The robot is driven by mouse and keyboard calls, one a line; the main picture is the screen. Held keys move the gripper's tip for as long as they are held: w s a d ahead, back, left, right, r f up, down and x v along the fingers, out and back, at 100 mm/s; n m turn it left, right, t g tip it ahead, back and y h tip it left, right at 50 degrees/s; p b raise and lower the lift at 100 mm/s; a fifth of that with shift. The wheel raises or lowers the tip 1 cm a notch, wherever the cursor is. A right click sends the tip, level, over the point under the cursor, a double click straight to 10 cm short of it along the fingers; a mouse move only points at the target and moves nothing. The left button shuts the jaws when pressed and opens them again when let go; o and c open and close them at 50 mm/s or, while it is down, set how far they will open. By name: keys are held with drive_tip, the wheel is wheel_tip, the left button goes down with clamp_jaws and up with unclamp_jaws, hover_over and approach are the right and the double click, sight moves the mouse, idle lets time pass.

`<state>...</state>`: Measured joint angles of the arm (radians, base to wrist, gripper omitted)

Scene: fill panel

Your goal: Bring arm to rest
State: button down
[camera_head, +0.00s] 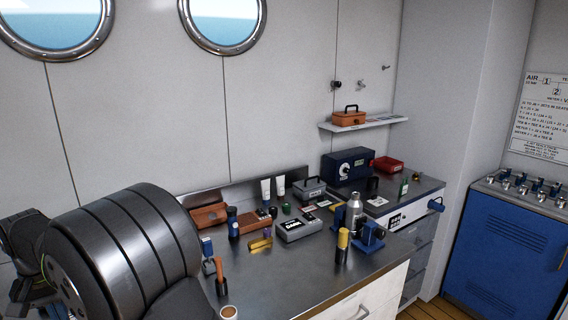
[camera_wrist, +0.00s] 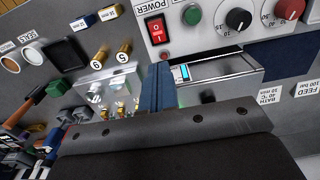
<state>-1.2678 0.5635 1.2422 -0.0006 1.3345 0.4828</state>
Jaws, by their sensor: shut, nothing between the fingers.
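In the wrist view my gripper (camera_wrist: 158,88) shows as narrow blue fingers pressed together, with nothing between them. The dark gripper body fills the bottom of that view. The fingertips point toward the lower edge of a white control panel (camera_wrist: 215,18). I cannot tell whether they touch anything. In the head view my dark arm links fill the lower left, in front of the wall and the left end of the workbench (camera_head: 300,262). The gripper's fingers cannot be made out there.
The bench holds a silver bottle (camera_head: 354,212), a grey case (camera_head: 299,229), a yellow-and-black cylinder (camera_head: 342,245) and a brown box (camera_head: 209,215). A blue cabinet (camera_head: 505,250) stands at the right. In the wrist view, a red power switch (camera_wrist: 157,29) and brass fittings (camera_wrist: 125,50) are close by.

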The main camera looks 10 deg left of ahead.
wheel_tip(320, 180, down, 4)
drive_tip(key=shift+s+d+r, duration=0.15)
wheel_tip(320, 180, up, 9)
drive_tip(key=w+a, duration=0.1)
drive_tip(key=f, duration=0.6)
drive_tip(key=s+d+f, duration=0.1)
drive_tip(key=f, duration=0.2)
drive_tip(key=w+d+r+n+g+y, duration=0.1)
drive_tip(key=w+d+r+n, duration=0.2)
drive_tip(key=r, duration=0.6)
drive_tip(key=s+f+n, duration=0.1)
drive_tip(key=f, duration=0.2)
drive_tip(key=s+a+f+n, duration=0.1)
drive_tip(key=s+f, duration=0.1)
drive_tip(key=f, duration=0.2)
drive_tip(key=s+f+n+t+h, duration=0.1)
drive_tip(key=f, duration=0.2)
drive_tip(key=shift+s+a+f, duration=0.15)
drive_tip(key=shift+a, duration=0.15)
drive_tip(key=shift+a+r, duration=0.15)
drive_tip(key=shift+r, duration=0.95)
drive_tip(key=shift+f, duration=0.75)
